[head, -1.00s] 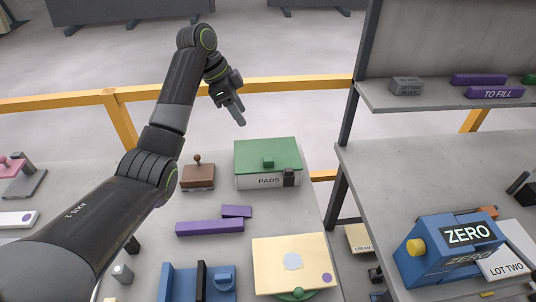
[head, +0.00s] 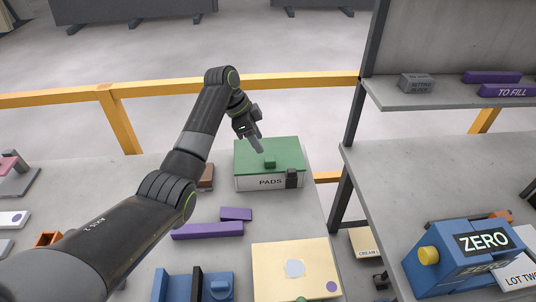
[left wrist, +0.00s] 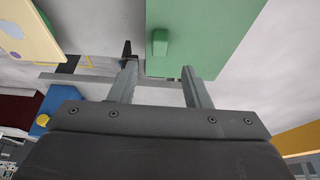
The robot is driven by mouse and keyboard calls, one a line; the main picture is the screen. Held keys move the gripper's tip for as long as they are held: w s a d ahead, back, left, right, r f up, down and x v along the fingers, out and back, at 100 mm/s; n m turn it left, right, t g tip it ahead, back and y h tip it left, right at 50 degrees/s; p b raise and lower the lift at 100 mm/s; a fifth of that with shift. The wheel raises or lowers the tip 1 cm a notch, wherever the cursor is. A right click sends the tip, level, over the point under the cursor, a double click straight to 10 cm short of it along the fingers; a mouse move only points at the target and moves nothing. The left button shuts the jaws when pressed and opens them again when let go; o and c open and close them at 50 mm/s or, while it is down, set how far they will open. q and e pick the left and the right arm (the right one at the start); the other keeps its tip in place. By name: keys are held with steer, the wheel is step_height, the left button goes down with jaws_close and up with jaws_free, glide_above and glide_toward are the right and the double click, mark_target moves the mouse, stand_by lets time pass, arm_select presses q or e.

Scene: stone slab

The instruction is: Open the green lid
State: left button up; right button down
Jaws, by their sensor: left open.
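The box marked PADS (head: 240,183) stands on the stone slab with its green lid (head: 285,153) lying flat on top, closed. A small green block-shaped knob (head: 270,163) rises from the middle of the lid. A dark latch-like piece (head: 291,179) sits on the box's front right. My left gripper (head: 259,144) is open and empty above the lid's back left part, near the knob. In the left wrist view the knob (left wrist: 160,43) shows on the green lid (left wrist: 205,30), beyond the two spread fingers (left wrist: 158,78). My right gripper is not in view.
Purple bars (head: 207,231) lie in front of the box. A cream board (head: 268,262) and a blue fixture (head: 215,287) are nearer. A brown object (head: 207,176) is partly hidden behind my left arm. A shelf unit (head: 420,170) stands at right.

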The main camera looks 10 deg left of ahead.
mark_target(269, 159)
arm_select(q)
steer(key=x, duration=0.8)
steer(key=shift+d+f+p, duration=0.1)
steer(key=shift+f+p, duration=0.15)
steer(key=shift+p, duration=0.1)
steer(key=shift+c, duration=0.2)
jaws_close()
